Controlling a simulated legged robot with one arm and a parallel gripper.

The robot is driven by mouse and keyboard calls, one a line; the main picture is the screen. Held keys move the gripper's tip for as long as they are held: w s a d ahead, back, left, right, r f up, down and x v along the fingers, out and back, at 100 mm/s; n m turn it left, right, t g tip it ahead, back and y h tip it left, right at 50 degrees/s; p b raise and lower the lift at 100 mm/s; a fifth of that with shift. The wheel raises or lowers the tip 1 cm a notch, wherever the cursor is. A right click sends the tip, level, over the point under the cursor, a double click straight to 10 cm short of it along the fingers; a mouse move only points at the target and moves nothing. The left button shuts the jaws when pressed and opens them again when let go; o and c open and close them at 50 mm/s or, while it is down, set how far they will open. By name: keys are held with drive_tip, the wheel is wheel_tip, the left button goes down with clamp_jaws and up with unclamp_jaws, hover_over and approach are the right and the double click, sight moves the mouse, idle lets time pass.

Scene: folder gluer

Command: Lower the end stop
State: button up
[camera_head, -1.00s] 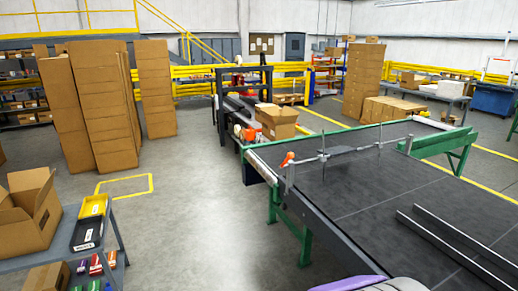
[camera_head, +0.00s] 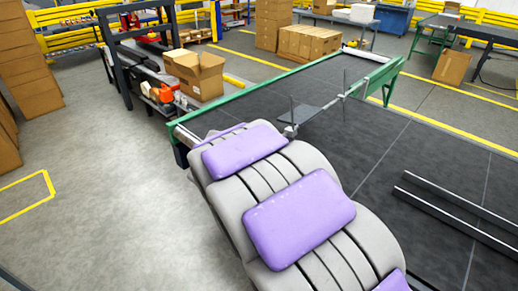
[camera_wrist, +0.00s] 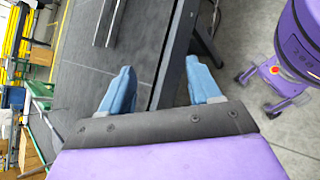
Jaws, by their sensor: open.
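The end stop (camera_head: 310,114) shows in the head view as a dark flat plate on a thin bar with upright rods, above the conveyor's dark belt (camera_head: 400,140). My arm hides the near end of its bar, and the orange handle there is out of sight. In the wrist view my gripper (camera_wrist: 160,88) has its two blue fingers wide apart, with nothing between them but the belt's dark side rail beyond. The end stop cannot be made out in the wrist view, so the gripper's distance from it is unclear.
Two parallel metal rails (camera_head: 460,215) lie along the belt at right. A green frame (camera_head: 240,97) edges the belt's far end. An open carton (camera_head: 197,75) sits on the machine beyond. Grey floor (camera_head: 110,150) is clear at left.

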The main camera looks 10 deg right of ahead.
drive_tip(key=w+a+n+t+h, duration=0.2)
drive_tip(key=w+a+n, duration=0.1)
drive_tip(key=w, duration=0.4)
drive_tip(key=w+a+n+t+h, duration=0.2)
drive_tip(key=w+a+n, duration=0.1)
drive_tip(key=w, duration=0.3)
drive_tip(key=w+a+f+n+t+p, duration=0.1)
drive_tip(key=w+a+f+n+t, duration=0.2)
drive_tip(key=a, duration=0.5)
drive_tip(key=w+a+f+n+t+p, duration=0.1)
drive_tip(key=w+a+n+t, duration=0.35)
drive_tip(key=a, duration=0.35)
drive_tip(key=shift+m+h, duration=0.3)
drive_tip(key=shift+m, duration=0.15)
drive_tip(key=b+x, duration=0.3)
drive_tip(key=x, duration=1.6)
drive_tip(key=shift+s+d+f, duration=0.1)
drive_tip(key=shift+d, duration=0.1)
drive_tip(key=shift+a, duration=0.7)
drive_tip(key=shift+c, duration=0.8)
drive_tip(key=shift+s+d, duration=0.1)
drive_tip(key=shift+d, duration=0.25)
drive_tip(key=c, duration=0.5)
clamp_jaws()
